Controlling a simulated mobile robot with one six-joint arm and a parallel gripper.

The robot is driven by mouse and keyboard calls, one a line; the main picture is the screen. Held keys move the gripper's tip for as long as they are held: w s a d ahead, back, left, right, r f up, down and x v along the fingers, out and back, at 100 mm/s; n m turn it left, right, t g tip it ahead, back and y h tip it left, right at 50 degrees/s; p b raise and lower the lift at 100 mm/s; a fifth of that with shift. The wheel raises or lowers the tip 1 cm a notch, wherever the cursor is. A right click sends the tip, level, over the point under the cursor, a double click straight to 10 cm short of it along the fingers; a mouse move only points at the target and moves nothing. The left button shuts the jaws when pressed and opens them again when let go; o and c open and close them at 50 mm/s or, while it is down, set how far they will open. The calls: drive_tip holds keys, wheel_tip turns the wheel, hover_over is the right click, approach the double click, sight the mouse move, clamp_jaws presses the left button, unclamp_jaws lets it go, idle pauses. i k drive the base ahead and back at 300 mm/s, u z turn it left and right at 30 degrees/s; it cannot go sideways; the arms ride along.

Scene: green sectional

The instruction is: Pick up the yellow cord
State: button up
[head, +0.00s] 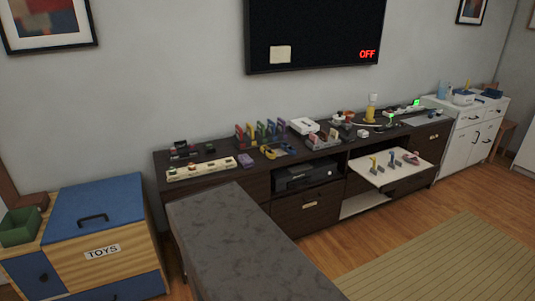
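A thin yellowish strand that may be the yellow cord (367,125) lies on top of the dark wooden console (222,147), toward its right half. It runs by the foot of a small upright yellow-and-white item (371,108). It is small in the head view, so I cannot be sure that it is the cord. My gripper is not in view.
Several small items crowd the console top. A white pull-out shelf (405,178) with small upright pieces juts from its front. A grey slab-topped piece (235,235) stands in the foreground. A toy chest (95,215) is at left. Rug-covered floor (440,265) is clear at right.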

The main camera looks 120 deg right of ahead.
sight(268, 152)
drive_tip(key=u, duration=1.1)
drive_tip(key=k, duration=0.15)
drive_tip(key=z, duration=2.95)
drive_tip(key=k, duration=0.15)
drive_tip(key=z, duration=1.4)
drive_tip(key=k, duration=0.65)
drive_tip(key=u, duration=0.1)
drive_tip(key=i, duration=0.3)
